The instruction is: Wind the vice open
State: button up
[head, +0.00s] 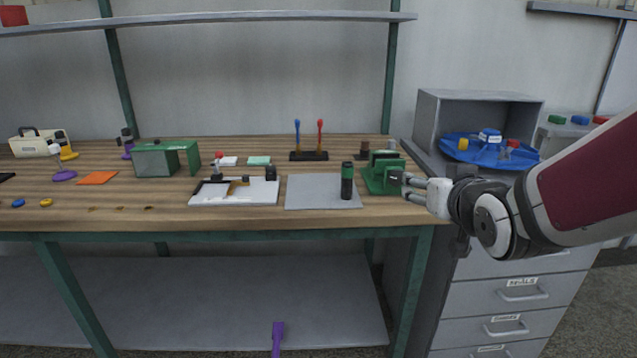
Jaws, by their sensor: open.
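The vice (374,183) is a green block with a dark upper part, at the right end of the wooden workbench. My gripper (404,187) comes in from the right, its fingers pointing left at the vice's right side. The fingers are open, one above the other. The vice's handle cannot be made out; the fingertips overlap that side in the picture. Whether they touch the vice or stand just short of it, I cannot tell.
A black-green cylinder (347,181) stands on a grey mat (305,193) left of the vice. A white tray (215,198) and a green box-like fixture (160,160) lie farther left. A grey cabinet (530,262) with a blue turntable (463,156) stands at right, below and behind my arm.

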aim_at(398, 178)
jog(key=w+f+t+b, duration=0.4)
jog(key=w+f+b, duration=0.1)
jog(key=f+b, duration=0.3)
jog(key=shift+y, duration=0.4)
jog(key=w, duration=1.3)
jog(key=shift+w+d+r+p, duration=0.1)
jog(key=shift+w+d+p, duration=0.15)
jog(key=shift+d+p, duration=0.1)
jog(key=c, duration=1.1)
